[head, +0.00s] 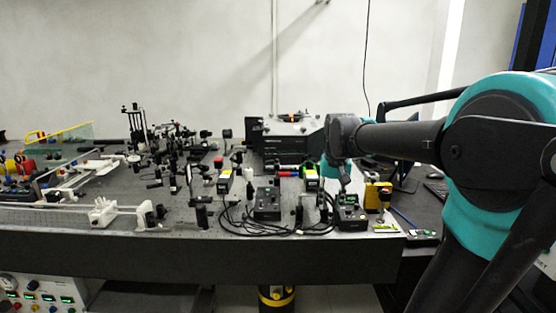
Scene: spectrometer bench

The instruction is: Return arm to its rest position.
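My arm (400,138) reaches in from the right over the bench, with its big teal and black joint at the right edge. Its wrist hangs above the right part of the optical table (130,247). My gripper (343,184) points down beside a small black control box (351,216) and a yellow device (377,195). The fingers are small and dark against the equipment behind. I cannot tell whether they are open, shut or touching anything.
A large black instrument (285,138) stands behind my wrist. Another black box (267,204) with looped cables lies to the left. Dense optical mounts fill the table's middle. A monitor and keyboard (437,189) stand at the right, behind my arm. The wall above the bench is clear.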

